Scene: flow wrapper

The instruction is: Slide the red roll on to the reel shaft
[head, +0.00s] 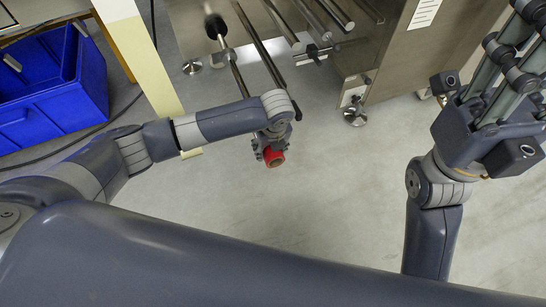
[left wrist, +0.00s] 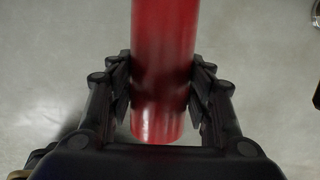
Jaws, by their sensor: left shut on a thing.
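The red roll (head: 274,158) is in my left gripper (head: 268,147), above the floor in front of the machine. In the left wrist view the roll (left wrist: 164,40) is a plain red cylinder between the two black fingers (left wrist: 162,88), which close on it from both sides. One end runs out of the top of that view. Several metal rods (head: 256,48) stick out of the machine towards me, beyond the gripper; I cannot tell which is the reel shaft. The roll is apart from them. My right gripper (head: 508,70) is raised at the right, its fingertips partly cut off.
The steel machine housing (head: 405,45) stands at the top right on levelling feet (head: 355,116). A blue crate (head: 50,90) is at the left, beside a cream post (head: 140,50). A dark cable lies on the floor there. The floor (head: 330,200) between my arms is clear.

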